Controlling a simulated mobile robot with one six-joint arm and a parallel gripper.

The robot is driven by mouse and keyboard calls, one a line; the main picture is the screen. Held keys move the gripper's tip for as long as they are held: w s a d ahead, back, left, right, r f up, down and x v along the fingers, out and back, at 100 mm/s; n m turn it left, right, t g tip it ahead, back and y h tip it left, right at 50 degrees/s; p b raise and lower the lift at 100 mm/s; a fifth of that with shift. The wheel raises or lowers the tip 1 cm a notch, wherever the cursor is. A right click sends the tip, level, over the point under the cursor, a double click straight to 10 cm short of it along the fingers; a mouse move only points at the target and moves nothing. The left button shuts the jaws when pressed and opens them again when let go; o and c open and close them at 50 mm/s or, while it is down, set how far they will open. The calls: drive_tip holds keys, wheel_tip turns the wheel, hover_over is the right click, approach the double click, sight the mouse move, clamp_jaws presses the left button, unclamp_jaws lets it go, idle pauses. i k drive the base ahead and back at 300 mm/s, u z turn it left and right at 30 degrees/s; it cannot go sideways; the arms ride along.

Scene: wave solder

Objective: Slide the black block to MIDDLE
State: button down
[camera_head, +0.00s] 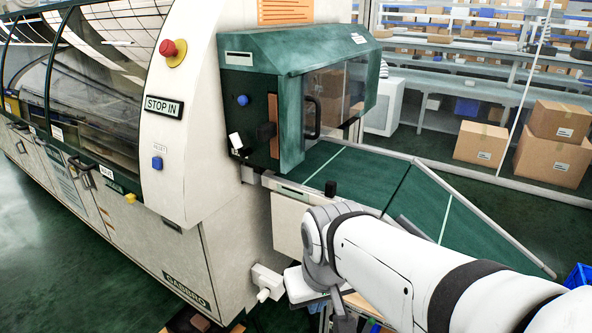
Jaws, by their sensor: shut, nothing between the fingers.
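A small black block (330,188) stands upright on the pale front rail (292,186) of the green conveyor table, just right of the green hood. No MIDDLE mark is readable along the rail. My white arm reaches in from the lower right. Its wrist is below the conveyor's front edge, lower in the picture than the block and apart from it. The fingers of my gripper cannot be made out.
The green hood (300,55) with a window and dark handle overhangs the conveyor's left end. The cream machine (205,120) with a red stop button (170,48) fills the left. A white box (267,280) juts from the machine near my wrist. Cartons (482,143) stand behind.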

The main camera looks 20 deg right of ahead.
sight(331, 186)
drive_tip(key=i, duration=1)
